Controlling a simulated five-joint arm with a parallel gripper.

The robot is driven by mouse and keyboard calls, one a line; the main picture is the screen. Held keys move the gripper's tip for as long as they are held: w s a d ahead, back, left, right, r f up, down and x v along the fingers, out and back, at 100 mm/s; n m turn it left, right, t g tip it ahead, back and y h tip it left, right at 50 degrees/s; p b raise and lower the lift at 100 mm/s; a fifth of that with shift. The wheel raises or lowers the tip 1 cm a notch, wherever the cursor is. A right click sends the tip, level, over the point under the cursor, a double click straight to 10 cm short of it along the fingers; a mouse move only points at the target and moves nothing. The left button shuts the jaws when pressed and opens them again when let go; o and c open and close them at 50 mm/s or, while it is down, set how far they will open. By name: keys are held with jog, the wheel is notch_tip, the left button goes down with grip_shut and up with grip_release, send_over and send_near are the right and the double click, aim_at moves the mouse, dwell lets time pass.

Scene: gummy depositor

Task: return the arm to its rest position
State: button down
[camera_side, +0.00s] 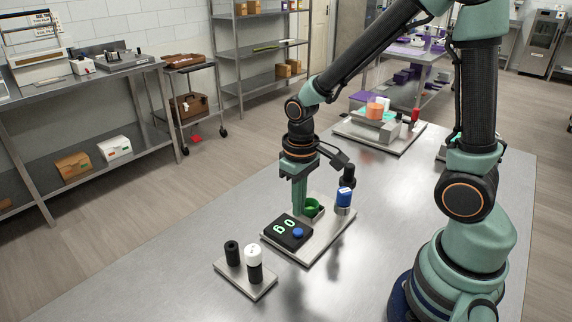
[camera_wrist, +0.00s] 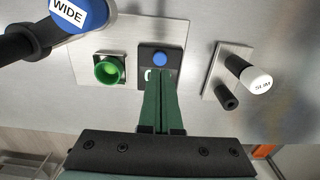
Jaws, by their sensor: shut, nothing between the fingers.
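My gripper (camera_side: 299,210) is shut and empty, pointing down over the plate with the black display unit. In the wrist view, its green fingers (camera_wrist: 160,88) lie together and partly cover the display's digits. The black display unit (camera_side: 287,232) shows green digits and has a blue button (camera_side: 298,232); the button also shows in the wrist view (camera_wrist: 160,59) just beyond the fingertips. Whether the fingertips touch the unit I cannot tell.
A blue-capped piece (camera_side: 344,197), labelled WIDE (camera_wrist: 80,14) in the wrist view, stands on the plate's far side. A white-capped SLIM piece (camera_side: 253,255) and a black post (camera_side: 232,252) stand on a smaller plate. Another loaded plate (camera_side: 372,138) is farther back on the steel table (camera_side: 335,290).

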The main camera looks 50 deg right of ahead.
jog(key=shift+r, duration=0.3)
jog(key=s+r+t, duration=0.1)
jog(key=r+t, duration=0.1)
jog(key=r, duration=0.5)
jog(key=s+d+r+t, duration=0.1)
jog(key=s+r+t, duration=0.1)
jog(key=r, duration=0.6)
jog(key=shift+s+t, duration=0.15)
jog(key=shift+t, duration=0.65)
